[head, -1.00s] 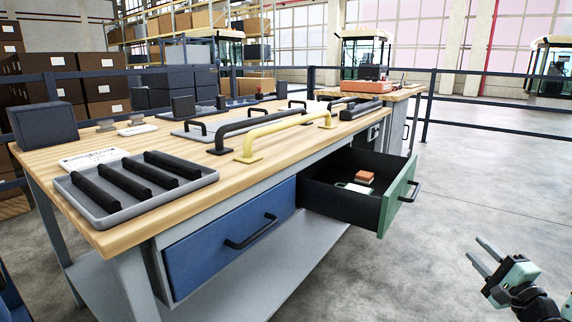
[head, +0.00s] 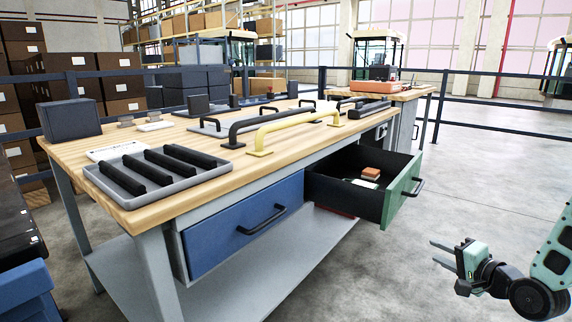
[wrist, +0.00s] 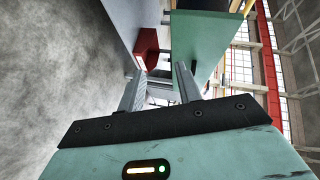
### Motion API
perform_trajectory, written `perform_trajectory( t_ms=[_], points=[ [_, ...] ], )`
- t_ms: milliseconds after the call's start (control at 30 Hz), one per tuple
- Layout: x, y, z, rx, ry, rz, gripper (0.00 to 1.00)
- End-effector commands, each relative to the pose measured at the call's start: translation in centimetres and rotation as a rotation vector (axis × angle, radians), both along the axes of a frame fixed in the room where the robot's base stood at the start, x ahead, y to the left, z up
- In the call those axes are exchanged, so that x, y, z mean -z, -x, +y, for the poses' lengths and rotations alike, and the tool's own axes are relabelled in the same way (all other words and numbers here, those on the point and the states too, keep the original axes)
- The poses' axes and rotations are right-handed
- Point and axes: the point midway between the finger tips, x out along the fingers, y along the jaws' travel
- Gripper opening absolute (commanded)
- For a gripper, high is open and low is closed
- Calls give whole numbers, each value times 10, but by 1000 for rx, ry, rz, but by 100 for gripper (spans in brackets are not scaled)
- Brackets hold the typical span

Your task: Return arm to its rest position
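My gripper (head: 441,254) is at the lower right of the head view, out over the bare floor and to the right of the workbench. Its two fingers are apart with nothing between them. In the wrist view the fingers (wrist: 160,88) also stand apart and empty. The green-fronted drawer (head: 401,189) is pulled open, to the left of and above my gripper in the picture. In it lie an orange-brown block (head: 371,173) and a pale item (head: 364,183). The drawer's green front also shows in the wrist view (wrist: 212,45).
The workbench (head: 140,218) carries a grey tray (head: 188,184) of black bars, a yellow handle (head: 290,128) and dark handles. A blue drawer (head: 240,228) is shut. A red object (wrist: 146,48) shows beyond the fingers. The floor to the right is open.

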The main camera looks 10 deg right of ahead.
Motion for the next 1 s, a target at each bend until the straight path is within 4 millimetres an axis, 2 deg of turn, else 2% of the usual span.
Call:
perform_trajectory(
  t_ms=[100,233,367,467,567,733,833,1000],
  points=[
    [1,-20,37,-115,152,108,34],
    [2,-36,88,-274,369,252,34],
    [-2,-35,142,-443,581,380,34],
    [-9,-24,185,-578,729,463,34],
    [-20,-2,226,-721,865,533,34],
    [-43,54,291,-979,1054,622,34],
    [-55,92,318,-1122,1131,656,34],
    [-71,148,346,-1323,1215,687,34]
  ],
)
